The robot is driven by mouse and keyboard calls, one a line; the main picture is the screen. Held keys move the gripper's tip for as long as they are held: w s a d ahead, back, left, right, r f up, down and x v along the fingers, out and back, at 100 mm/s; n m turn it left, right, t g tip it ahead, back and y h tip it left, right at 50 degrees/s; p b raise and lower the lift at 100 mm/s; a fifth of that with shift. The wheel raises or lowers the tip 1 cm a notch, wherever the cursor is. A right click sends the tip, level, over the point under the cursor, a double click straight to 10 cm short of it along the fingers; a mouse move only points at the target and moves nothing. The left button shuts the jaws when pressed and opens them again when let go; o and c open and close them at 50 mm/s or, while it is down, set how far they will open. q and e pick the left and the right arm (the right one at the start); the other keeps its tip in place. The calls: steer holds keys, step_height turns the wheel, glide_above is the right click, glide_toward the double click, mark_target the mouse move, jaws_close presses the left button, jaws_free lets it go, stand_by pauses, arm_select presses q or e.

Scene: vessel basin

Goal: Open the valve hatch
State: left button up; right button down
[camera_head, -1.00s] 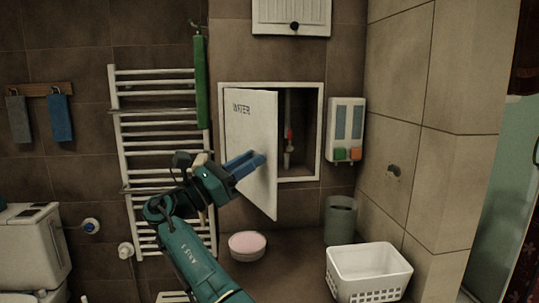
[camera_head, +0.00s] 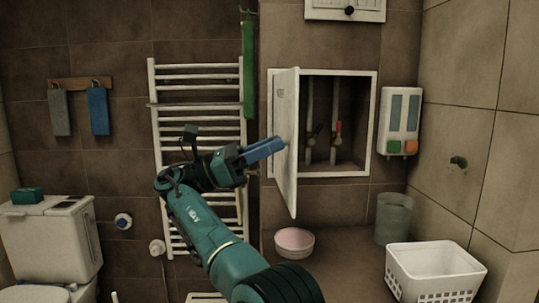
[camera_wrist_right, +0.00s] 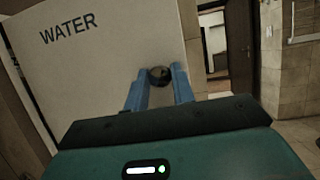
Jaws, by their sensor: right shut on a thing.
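The white valve hatch door (camera_head: 286,140) stands open, swung out from its wall frame (camera_head: 345,174), and I see it nearly edge-on in the head view. Two pipes with a red valve handle (camera_head: 338,127) show inside the recess. In the right wrist view the door face (camera_wrist_right: 95,75) bears the word WATER. My right gripper (camera_head: 278,146) reaches the door's outer face near its free edge. In the right wrist view its blue fingers (camera_wrist_right: 160,84) are shut on the dark round knob (camera_wrist_right: 160,75). My left gripper is out of view.
A towel radiator (camera_head: 198,130) stands left of the hatch, behind my right arm. A pink bowl (camera_head: 294,241), a grey bin (camera_head: 393,218) and a white basket (camera_head: 435,270) are below and to the right. A soap dispenser (camera_head: 399,120) hangs right of the frame.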

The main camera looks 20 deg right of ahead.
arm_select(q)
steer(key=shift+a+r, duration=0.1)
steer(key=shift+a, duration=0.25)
arm_select(e)
steer(key=shift+w+a+f, duration=0.1)
steer(key=shift+a, duration=0.2)
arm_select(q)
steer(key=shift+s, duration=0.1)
arm_select(e)
steer(key=c, duration=1.5)
jaws_free()
steer(key=o, duration=0.3)
